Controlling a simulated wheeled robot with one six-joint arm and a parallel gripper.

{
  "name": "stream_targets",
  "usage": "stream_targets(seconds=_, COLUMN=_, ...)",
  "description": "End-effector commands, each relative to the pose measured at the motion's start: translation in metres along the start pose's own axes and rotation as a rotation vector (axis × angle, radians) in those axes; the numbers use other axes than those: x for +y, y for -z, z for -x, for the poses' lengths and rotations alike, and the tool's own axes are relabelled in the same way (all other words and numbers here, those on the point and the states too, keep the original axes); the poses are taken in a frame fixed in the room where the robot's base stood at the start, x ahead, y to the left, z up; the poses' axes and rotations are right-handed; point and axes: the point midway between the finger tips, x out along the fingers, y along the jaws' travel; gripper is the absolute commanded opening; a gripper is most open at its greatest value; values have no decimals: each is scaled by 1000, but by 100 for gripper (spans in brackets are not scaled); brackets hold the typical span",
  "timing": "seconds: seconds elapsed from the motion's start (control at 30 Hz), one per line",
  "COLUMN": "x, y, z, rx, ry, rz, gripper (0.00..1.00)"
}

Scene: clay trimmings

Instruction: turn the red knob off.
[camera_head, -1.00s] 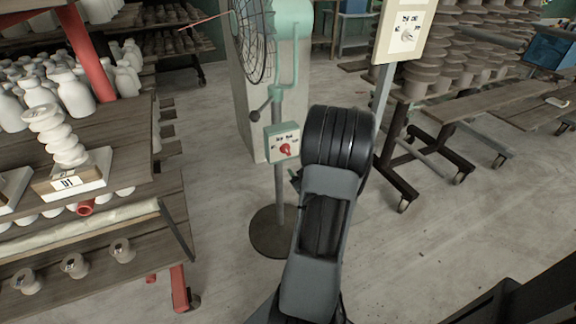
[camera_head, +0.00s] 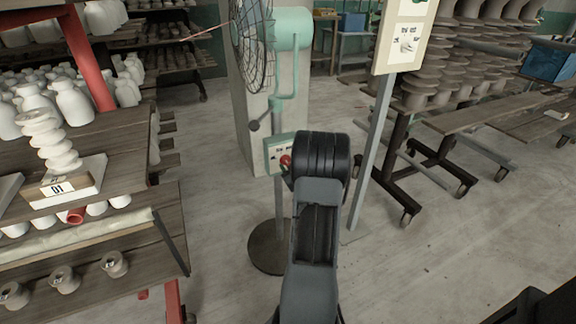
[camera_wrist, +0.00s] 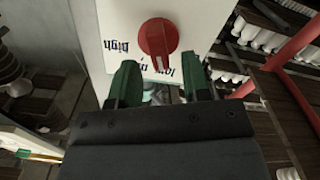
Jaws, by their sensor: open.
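The red knob (camera_head: 286,160) sits on the pale face of a green-edged control box (camera_head: 274,148) on the fan's stand. My arm covers the right part of that box in the head view. In the wrist view the red knob (camera_wrist: 158,38) shows large on the white panel (camera_wrist: 118,12), with labels such as "high" and "low" upside down around it. My gripper (camera_wrist: 160,84) is open, its two green fingers apart and empty. In that view the fingertips lie just below the knob, one to each side, and do not visibly touch it.
The fan's cage (camera_head: 252,40) and green motor housing (camera_head: 292,28) stand above the box. A shelf of white bottles (camera_head: 72,95) fills the left. Open floor (camera_head: 400,270) lies at the lower right.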

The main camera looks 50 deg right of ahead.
Motion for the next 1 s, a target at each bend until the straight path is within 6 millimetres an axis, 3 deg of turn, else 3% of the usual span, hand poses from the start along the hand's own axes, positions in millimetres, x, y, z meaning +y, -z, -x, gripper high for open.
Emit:
stream_targets(seconds=0.2, x=-1, y=0, z=-12, rx=0, ry=2, rz=-1, gripper=44)
stream_targets(seconds=0.5, x=0, y=0, z=-13, rx=0, ry=1, rz=-1, gripper=44)
stream_targets(seconds=1.0, x=0, y=0, z=-13, rx=0, ry=1, rz=0, gripper=0)
